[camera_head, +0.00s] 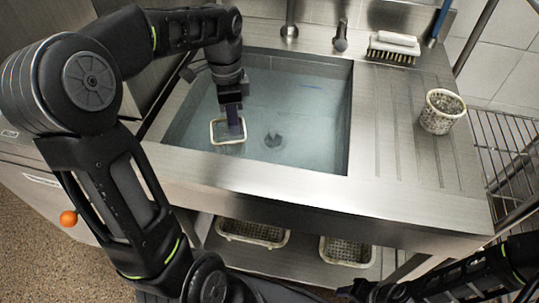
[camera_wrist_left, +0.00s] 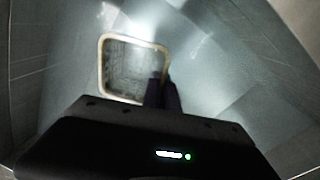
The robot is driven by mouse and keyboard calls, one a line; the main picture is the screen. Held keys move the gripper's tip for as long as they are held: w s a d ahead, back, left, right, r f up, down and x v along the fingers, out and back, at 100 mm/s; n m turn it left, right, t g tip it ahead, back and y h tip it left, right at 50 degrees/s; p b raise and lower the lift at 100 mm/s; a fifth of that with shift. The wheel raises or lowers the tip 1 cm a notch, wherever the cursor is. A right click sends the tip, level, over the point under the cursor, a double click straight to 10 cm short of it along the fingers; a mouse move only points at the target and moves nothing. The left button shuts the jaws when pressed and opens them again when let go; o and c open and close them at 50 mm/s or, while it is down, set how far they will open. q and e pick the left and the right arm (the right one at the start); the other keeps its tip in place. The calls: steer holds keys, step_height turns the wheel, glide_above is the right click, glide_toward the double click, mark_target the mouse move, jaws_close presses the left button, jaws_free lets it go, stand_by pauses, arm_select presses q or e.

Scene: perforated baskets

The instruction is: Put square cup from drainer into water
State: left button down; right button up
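The square cup (camera_head: 214,132) is a perforated basket with a pale square rim, low inside the sink basin. My left gripper (camera_head: 234,122) reaches down into the basin at the cup's side. In the left wrist view the cup (camera_wrist_left: 125,68) shows its open top, and my left fingers (camera_wrist_left: 163,94) are close together at its wall, pinching it. The cup's lower part is hard to make out against the water (camera_head: 305,105). My right gripper (camera_head: 362,291) is low at the bottom edge, away from the sink; its fingers are unclear.
A round perforated cup (camera_head: 441,112) stands on the ridged drainer (camera_head: 405,150) right of the basin. A brush (camera_head: 392,47) and a tap (camera_head: 340,36) are behind. Two baskets (camera_head: 254,232) (camera_head: 347,250) sit on the shelf below. A wire rack (camera_head: 505,135) is at the right.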

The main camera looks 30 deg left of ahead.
arm_select(q)
steer(key=shift+f+b, duration=0.5)
steer(key=shift+f, duration=2)
steer(key=shift+f+b, duration=0.5)
steer(key=shift+f, duration=2)
steer(key=shift+f, duration=0.2)
steer(key=c, duration=1.6)
jaws_free()
steer(key=shift+c, duration=0.2)
steer(key=shift+r, duration=0.15)
step_height(320, 180, up, 12)
steer(key=w+p, duration=0.1)
steer(key=p, duration=0.1)
steer(key=shift+a, duration=0.4)
